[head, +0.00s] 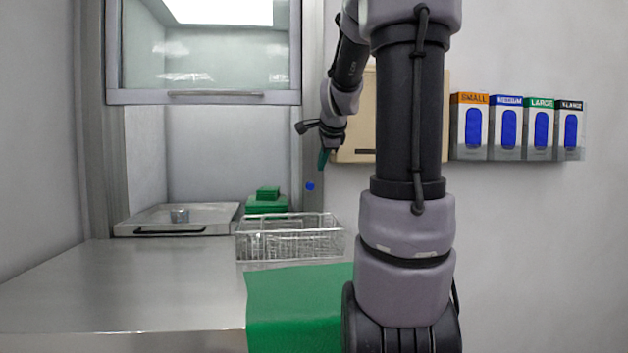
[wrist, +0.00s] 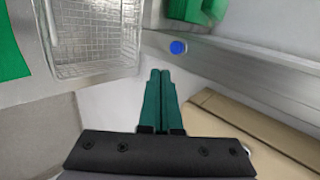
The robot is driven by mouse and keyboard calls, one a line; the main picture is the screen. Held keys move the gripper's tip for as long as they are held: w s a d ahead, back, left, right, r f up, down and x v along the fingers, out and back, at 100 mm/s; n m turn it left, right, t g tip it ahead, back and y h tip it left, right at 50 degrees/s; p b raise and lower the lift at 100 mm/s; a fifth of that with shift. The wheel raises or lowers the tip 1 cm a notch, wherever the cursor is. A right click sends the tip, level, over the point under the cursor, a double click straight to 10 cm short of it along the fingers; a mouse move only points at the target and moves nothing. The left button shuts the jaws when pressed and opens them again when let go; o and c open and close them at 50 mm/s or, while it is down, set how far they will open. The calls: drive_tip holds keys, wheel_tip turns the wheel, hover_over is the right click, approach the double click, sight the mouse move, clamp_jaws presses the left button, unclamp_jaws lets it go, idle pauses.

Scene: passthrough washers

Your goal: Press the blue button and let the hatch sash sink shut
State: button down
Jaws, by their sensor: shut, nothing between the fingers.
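The blue button (head: 310,187) is a small round disc on the right post of the hatch frame, above the wire basket. In the wrist view the blue button (wrist: 178,47) lies beyond the fingertips, apart from them. My gripper (head: 323,160) is shut and empty, its green fingers pointing down just above and right of the button in the head view; the fingers (wrist: 159,72) also show in the wrist view. The hatch sash (head: 200,97) is a glazed panel with a bar handle, raised, with the opening clear below it.
A wire basket (head: 290,240) stands on the steel counter (head: 120,290) by a green mat (head: 300,300). A lidded tray (head: 150,220) and green blocks (head: 266,205) sit at the hatch opening. A beige box (head: 350,140) and glove boxes (head: 515,128) are on the right wall.

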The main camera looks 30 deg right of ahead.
approach(310, 189)
wheel_tip(310, 189, down, 4)
drive_tip(key=shift+w+d, duration=0.2)
drive_tip(key=shift+w, duration=0.45)
drive_tip(key=shift+w+d, duration=0.2)
drive_tip(key=shift+w, duration=0.5)
drive_tip(key=shift+w+d, duration=0.25)
drive_tip(key=shift+w, duration=0.4)
